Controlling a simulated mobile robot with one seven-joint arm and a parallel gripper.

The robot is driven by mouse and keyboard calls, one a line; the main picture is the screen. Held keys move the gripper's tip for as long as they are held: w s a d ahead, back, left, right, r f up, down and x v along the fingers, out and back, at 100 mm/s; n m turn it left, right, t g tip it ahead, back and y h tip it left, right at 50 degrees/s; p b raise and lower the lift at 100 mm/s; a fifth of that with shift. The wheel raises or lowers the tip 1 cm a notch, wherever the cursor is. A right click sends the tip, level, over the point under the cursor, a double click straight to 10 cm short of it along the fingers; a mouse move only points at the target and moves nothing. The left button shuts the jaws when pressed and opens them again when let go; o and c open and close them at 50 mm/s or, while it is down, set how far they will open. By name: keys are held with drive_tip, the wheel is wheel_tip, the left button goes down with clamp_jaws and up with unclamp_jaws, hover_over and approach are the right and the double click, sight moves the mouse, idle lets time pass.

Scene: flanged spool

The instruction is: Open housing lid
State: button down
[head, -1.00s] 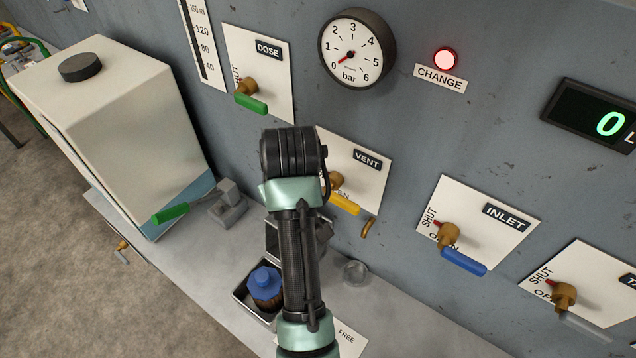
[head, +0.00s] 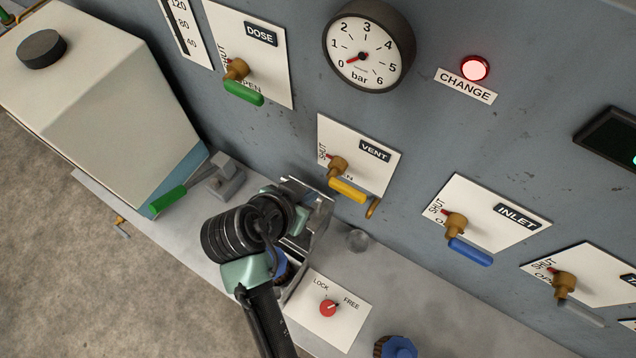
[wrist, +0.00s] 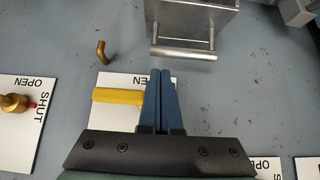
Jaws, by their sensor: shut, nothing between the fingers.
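The grey metal housing (head: 318,218) stands on the ledge against the wall, partly hidden behind my arm in the head view. In the wrist view its box (wrist: 193,22) is at the top, with a straight bar handle (wrist: 185,53) along its near edge. I cannot tell which part is the lid, and no opening shows. My gripper (wrist: 160,73) has its blue fingers shut together and empty. The fingertips appear just below the left part of the bar in that view; I cannot tell whether they touch it. The fingers are hidden in the head view.
A plate with a red LOCK/FREE knob (head: 328,308) lies on the ledge right of my arm. The yellow VENT lever (head: 348,190) is close above right. A green-handled lever (head: 168,202) is at left. A blue-capped item (head: 398,347) stands at the bottom.

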drive_tip(key=shift+p+x, duration=0.45)
drive_tip(key=shift+x, duration=2.45)
drive_tip(key=shift+a, duration=0.1)
drive_tip(key=shift+s+a, duration=0.1)
drive_tip(key=shift+s+a+r+t+h+b, duration=0.2)
drive_tip(key=shift+s+a+r+t, duration=0.1)
drive_tip(key=shift+s+a, duration=0.25)
drive_tip(key=shift+s+a+r+t+h+b, duration=0.1)
drive_tip(key=shift+s+a+r+t+b, duration=0.15)
drive_tip(key=shift+s, duration=0.4)
drive_tip(key=shift+s+a+r, duration=0.1)
drive_tip(key=shift+s+a, duration=0.15)
